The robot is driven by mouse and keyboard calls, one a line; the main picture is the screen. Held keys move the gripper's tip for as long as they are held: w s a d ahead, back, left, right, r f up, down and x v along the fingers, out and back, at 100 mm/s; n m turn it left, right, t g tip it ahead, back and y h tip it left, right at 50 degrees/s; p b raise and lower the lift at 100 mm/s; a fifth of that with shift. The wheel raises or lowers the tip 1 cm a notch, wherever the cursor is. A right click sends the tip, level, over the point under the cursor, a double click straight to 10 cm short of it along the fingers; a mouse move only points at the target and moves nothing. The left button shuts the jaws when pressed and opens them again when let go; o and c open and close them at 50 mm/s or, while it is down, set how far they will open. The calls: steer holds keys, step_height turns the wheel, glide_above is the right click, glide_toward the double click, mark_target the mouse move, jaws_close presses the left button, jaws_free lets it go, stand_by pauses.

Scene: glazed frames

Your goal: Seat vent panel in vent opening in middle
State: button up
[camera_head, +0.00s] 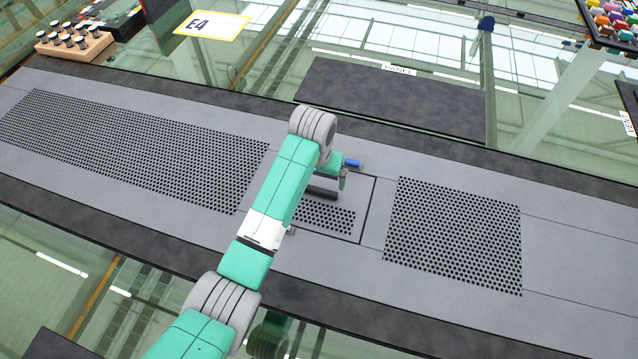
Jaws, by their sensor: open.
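The vent panel (326,217) is a grey plate with a patch of small holes, lying at the middle vent opening (368,212) of the long grey strip. A thin dark line shows along its right and lower edges; its left part is hidden behind my arm. I cannot tell whether it sits fully flush. A dark grey bar (322,194) shows on or just above the panel, beside my arm. My gripper (341,184) is open over the panel's upper part, mostly hidden by my wrist. I cannot tell whether it touches anything.
Perforated sections lie left (130,145) and right (455,235) on the strip. An empty dark mat (390,100) labelled PANEL lies behind. A wooden block with dark-topped pegs (75,42) and a yellow-edged E4 card (212,25) are at the back left. A tray of coloured pieces (610,22) is at the top right.

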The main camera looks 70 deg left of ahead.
steer(key=r, duration=0.4)
steer(key=shift+s+d+r, duration=0.1)
steer(key=shift+s+d, duration=0.15)
steer(key=shift+w, duration=0.1)
steer(key=w+d+r+m+t+y, duration=0.1)
steer(key=w+d+r+m+t, duration=0.15)
steer(key=w+d+r, duration=0.35)
steer(key=w+d+r+m+t+y, duration=0.1)
steer(key=w+d+r+t, duration=0.2)
steer(key=w+r, duration=0.35)
steer(key=w+d+r+m+t, duration=0.2)
steer(key=w+d+r+t, duration=0.45)
steer(key=d+r, duration=0.6)
steer(key=s+d+r+m+t, duration=0.2)
steer(key=d+r+t, duration=0.4)
steer(key=d+r, duration=0.8)
steer(key=s+d+r+m+t+h, duration=0.2)
steer(key=s+d+r+t, duration=0.3)
steer(key=s+d+r, duration=0.4)
steer(key=s+r+h, duration=0.1)
steer(key=s+r, duration=0.2)
steer(key=s, duration=0.1)
steer(key=shift+d+t, duration=0.25)
steer(key=shift+t, duration=0.15)
